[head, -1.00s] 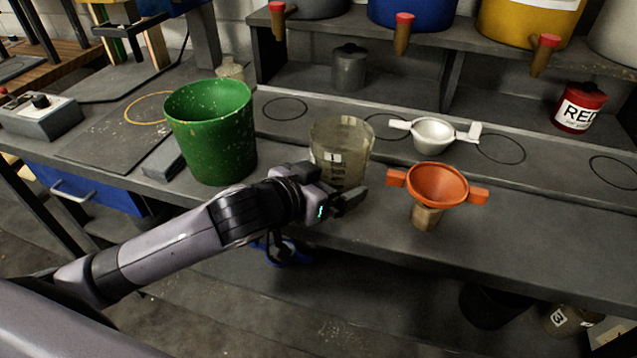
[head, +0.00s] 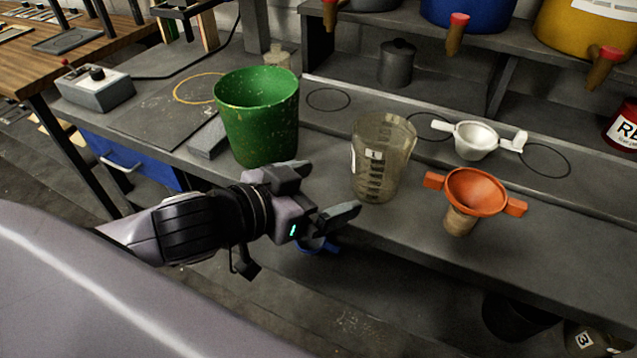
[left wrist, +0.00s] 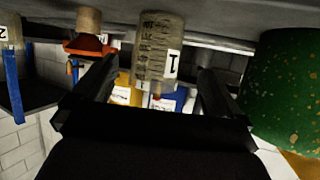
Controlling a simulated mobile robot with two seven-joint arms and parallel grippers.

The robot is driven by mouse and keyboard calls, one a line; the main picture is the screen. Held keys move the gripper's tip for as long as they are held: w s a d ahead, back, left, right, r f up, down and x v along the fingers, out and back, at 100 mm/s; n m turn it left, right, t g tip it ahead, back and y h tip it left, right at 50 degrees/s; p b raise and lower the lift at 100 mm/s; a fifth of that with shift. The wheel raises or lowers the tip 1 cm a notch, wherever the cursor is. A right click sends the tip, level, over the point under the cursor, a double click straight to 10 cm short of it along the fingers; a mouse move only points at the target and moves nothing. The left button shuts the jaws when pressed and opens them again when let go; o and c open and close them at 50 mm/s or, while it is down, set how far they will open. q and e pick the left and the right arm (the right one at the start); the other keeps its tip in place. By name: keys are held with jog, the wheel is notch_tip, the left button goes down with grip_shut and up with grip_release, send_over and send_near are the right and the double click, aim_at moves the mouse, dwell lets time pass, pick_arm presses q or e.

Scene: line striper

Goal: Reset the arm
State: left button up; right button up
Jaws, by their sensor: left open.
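My left gripper (head: 325,192) is open and empty in front of the bench edge, in the lower middle of the head view. Its two fingers are spread apart in the left wrist view (left wrist: 155,85). A clear measuring beaker labelled 1 (head: 381,160) stands upright on the bench just beyond and to the right of the gripper, apart from it. The beaker also shows between the fingers in the left wrist view (left wrist: 158,48), farther off and upside down. My right gripper is in neither view.
A green speckled bucket (head: 257,118) stands left of the beaker. An orange funnel (head: 476,190) and a white strainer (head: 474,141) stand to the right. A control box (head: 95,88) sits at the left. Shelves with coloured tubs (head: 577,28) are behind. The bench front (head: 400,225) is clear.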

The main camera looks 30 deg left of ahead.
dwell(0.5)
pick_arm(q)
jog(key=s+a+f+n+g+y, duration=0.1)
jog(key=s+a+f+g+y, duration=0.25)
jog(key=s+f, duration=0.5)
jog(key=s+a+f+n+g+y, duration=0.25)
jog(key=s+f+g, duration=0.25)
jog(key=s+f, duration=0.3)
jog(key=w+d+f+t+h, duration=0.1)
jog(key=w+f+t, duration=0.2)
jog(key=f, duration=0.2)
jog(key=w+d+f+m+t+h, duration=0.1)
jog(key=w+f+t+h, duration=0.1)
jog(key=f, duration=0.4)
jog(key=shift+w+t, duration=0.75)
jog(key=shift+w, duration=0.1)
